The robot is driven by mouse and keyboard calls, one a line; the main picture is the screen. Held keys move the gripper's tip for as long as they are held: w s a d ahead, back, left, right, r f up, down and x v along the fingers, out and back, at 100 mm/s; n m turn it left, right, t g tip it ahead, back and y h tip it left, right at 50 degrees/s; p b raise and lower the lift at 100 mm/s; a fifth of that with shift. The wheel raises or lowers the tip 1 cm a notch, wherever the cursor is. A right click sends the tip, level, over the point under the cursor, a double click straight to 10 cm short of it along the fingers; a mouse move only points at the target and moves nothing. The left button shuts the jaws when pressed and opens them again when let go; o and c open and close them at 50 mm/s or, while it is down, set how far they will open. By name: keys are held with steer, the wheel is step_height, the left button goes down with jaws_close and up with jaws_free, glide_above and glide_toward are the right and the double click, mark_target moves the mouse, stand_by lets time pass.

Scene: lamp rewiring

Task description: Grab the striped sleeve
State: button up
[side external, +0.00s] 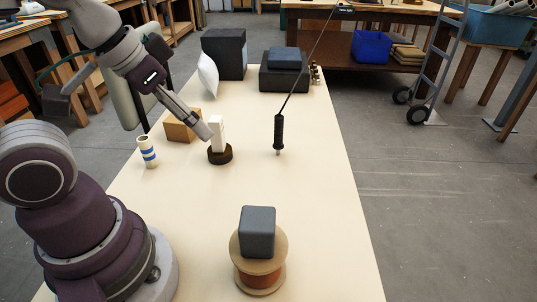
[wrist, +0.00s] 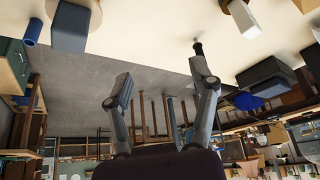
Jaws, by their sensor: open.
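The striped sleeve (side external: 148,151) is a small white upright cylinder with blue bands, standing on the left part of the table in the side view. My gripper (side external: 207,132) is to the right of the sleeve and apart from it, close beside a white upright block (side external: 218,133) on a dark round base (side external: 220,155). In the wrist view my gripper (wrist: 160,88) has its two fingers wide apart with nothing between them. I cannot clearly make out the sleeve in the wrist view.
A tan block (side external: 182,126) stands behind the sleeve. A black-handled tool (side external: 279,132) with a thin cord is to the right. A grey block sits on a wooden spool (side external: 259,275) in front. Dark boxes (side external: 224,52) and a white pillow shape (side external: 208,74) are at the far end.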

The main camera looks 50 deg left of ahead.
steer(key=n+g+y, duration=0.3)
steer(key=n, duration=0.6)
glide_toward(144, 142)
steer(key=f, duration=0.1)
steer(key=shift+t, duration=0.3)
steer(key=x, duration=0.3)
steer(key=a+x, duration=0.1)
steer(key=x, duration=0.6)
steer(key=shift+s+a, duration=0.1)
steer(key=shift+a, duration=0.1)
steer(key=c, duration=0.9)
